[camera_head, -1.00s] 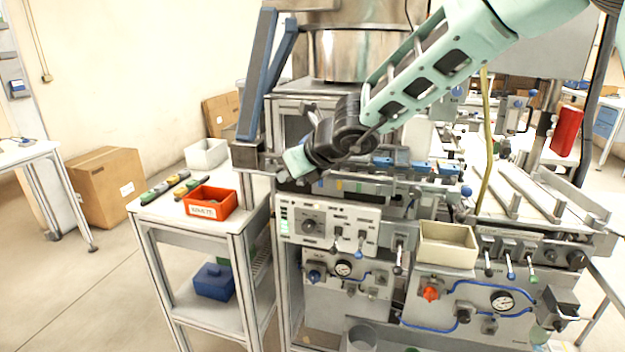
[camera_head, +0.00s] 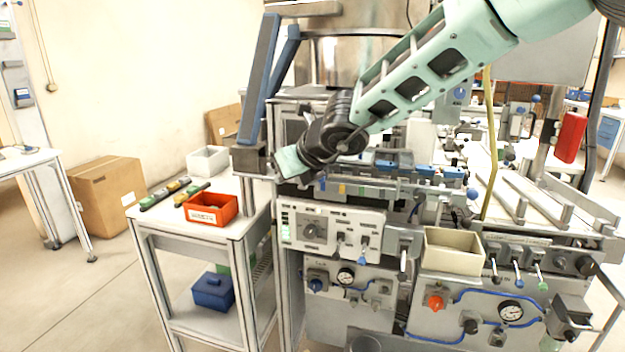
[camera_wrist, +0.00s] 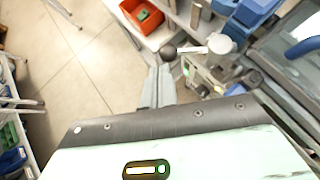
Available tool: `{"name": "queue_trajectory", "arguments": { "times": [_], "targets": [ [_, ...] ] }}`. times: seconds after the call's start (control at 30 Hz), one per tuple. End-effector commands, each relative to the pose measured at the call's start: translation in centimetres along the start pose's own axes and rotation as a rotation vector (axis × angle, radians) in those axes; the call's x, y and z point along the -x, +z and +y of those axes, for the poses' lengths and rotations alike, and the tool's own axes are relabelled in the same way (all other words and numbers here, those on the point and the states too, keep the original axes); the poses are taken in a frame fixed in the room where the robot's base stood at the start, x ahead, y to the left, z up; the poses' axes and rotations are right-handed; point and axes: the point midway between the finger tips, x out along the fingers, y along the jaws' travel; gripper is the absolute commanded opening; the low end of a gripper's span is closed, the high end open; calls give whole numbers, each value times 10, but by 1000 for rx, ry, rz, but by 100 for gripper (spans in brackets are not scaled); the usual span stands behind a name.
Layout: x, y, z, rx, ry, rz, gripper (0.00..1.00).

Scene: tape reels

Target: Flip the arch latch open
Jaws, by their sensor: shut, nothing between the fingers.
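I cannot tell for certain which part is the arch latch. Two blue bars (camera_head: 262,75) rise from a grey block (camera_head: 250,158) at the machine's left corner, joined by a grey piece at the top. My gripper (camera_head: 280,168), with its mint-green end, is just right of that block; its fingers are too small to make out, and I cannot tell whether it touches anything. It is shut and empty. In the wrist view, a dark ball knob (camera_wrist: 168,53) on a pale rod stands beyond my mint-green housing, beside a pale round disc (camera_wrist: 221,44).
A side table with a red-orange bin (camera_head: 211,209) stands left of the machine; the bin also shows in the wrist view (camera_wrist: 133,8). A beige tray (camera_head: 452,252) sits at the machine's front. Control panels with levers (camera_head: 330,232) lie below my gripper. Open floor is at the left.

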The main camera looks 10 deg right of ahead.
Motion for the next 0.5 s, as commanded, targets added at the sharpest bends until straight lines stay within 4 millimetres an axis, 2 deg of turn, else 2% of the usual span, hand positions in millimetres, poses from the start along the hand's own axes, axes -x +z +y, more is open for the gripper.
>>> {"name": "queue_trajectory", "arguments": {
  "times": [0.5],
  "targets": [
    [-8,3,3,-123,-149,-2,0]
  ]
}}
